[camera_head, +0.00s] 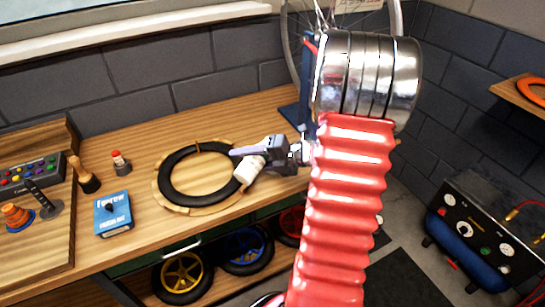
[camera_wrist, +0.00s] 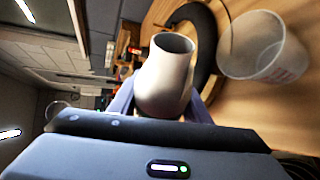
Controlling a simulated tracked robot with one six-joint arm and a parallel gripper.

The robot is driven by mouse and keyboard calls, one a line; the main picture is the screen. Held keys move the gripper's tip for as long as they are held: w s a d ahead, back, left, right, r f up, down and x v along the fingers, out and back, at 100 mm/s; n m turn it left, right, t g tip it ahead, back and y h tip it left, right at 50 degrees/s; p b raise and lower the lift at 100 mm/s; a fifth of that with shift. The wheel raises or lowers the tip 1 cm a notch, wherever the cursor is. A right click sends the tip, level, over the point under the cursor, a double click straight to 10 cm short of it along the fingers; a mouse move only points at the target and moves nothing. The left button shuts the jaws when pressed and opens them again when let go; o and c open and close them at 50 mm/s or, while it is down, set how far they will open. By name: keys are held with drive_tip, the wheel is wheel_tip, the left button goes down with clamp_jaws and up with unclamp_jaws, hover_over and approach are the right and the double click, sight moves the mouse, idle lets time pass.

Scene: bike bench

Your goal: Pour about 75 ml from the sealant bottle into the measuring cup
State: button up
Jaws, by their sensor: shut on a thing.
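A whitish sealant bottle (camera_head: 250,170) is held by my gripper (camera_head: 264,152) above the bench, over the near right side of the black tyre. It looks strongly tilted in the head view. In the wrist view the bottle (camera_wrist: 163,88) sits between the fingers of my gripper (camera_wrist: 160,100), with its round mouth open and uncapped. A clear measuring cup (camera_wrist: 262,45) with faint reddish markings shows right of the bottle mouth in the wrist view, apart from it. I cannot make out the cup in the head view. No stream is visible, and the cup's contents cannot be told.
A black tyre (camera_head: 171,181) lies on the wooden bench (camera_head: 142,240). A blue box (camera_head: 113,214), a wooden-handled tool (camera_head: 84,178) and a small red-capped bottle (camera_head: 120,162) stand left. A bike wheel (camera_head: 383,17) rises behind my arm. The bench front is mostly clear.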

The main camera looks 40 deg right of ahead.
drive_tip(key=shift+d+f+m, duration=0.1)
drive_tip(key=shift+d+m, duration=0.1)
drive_tip(key=shift+m, duration=0.1)
idle(0.7)
drive_tip(key=shift+m+y+p, duration=0.5)
drive_tip(key=shift+m+y, duration=0.1)
drive_tip(key=shift+y, duration=0.2)
idle(0.7)
drive_tip(key=shift+d+r+m+y+p, duration=0.25)
drive_tip(key=shift+r+m+y+p, duration=0.05)
drive_tip(key=shift+r+m+p, duration=0.3)
idle(2.2)
drive_tip(key=shift+a+f+n, duration=0.1)
drive_tip(key=shift+f+n, duration=0.4)
drive_tip(key=shift+n+h, duration=0.7)
drive_tip(key=shift+h, duration=0.2)
drive_tip(key=shift+a+n, duration=0.1)
drive_tip(key=shift+n, duration=0.2)
drive_tip(key=shift+a+h, duration=0.1)
drive_tip(key=shift+h, duration=0.2)
